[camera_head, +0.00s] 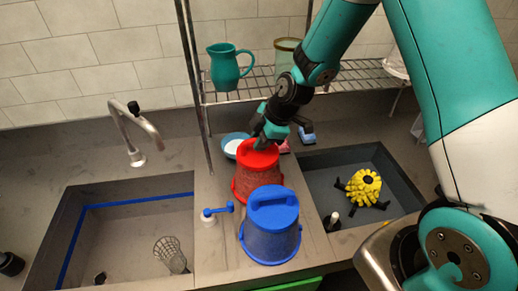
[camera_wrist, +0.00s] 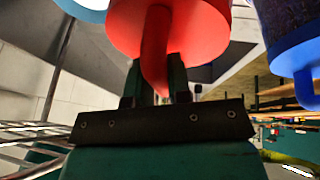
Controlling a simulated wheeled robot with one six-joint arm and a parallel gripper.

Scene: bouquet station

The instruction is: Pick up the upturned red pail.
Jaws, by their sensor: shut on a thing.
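The upturned red pail (camera_head: 257,182) is on the counter strip between two basins, behind a blue pail. Its top is plain bright red and its sides are a darker speckled red. My gripper (camera_head: 268,138) reaches it from above and behind, at its top. In the wrist view the red pail (camera_wrist: 190,25) fills the upper middle, and a curved red strip like a handle runs down between the fingers of my gripper (camera_wrist: 153,88), which is shut on it. I cannot tell whether the pail's lower rim touches the counter, as the blue pail hides part of it.
The blue pail (camera_head: 270,240) stands close in front, with a small blue tap-like part (camera_head: 217,210) beside it. A blue bowl (camera_head: 228,146) is behind left. A wire shelf (camera_head: 260,90) holds a teal jug (camera_head: 226,67). A yellow object (camera_head: 362,187) lies in the right basin.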

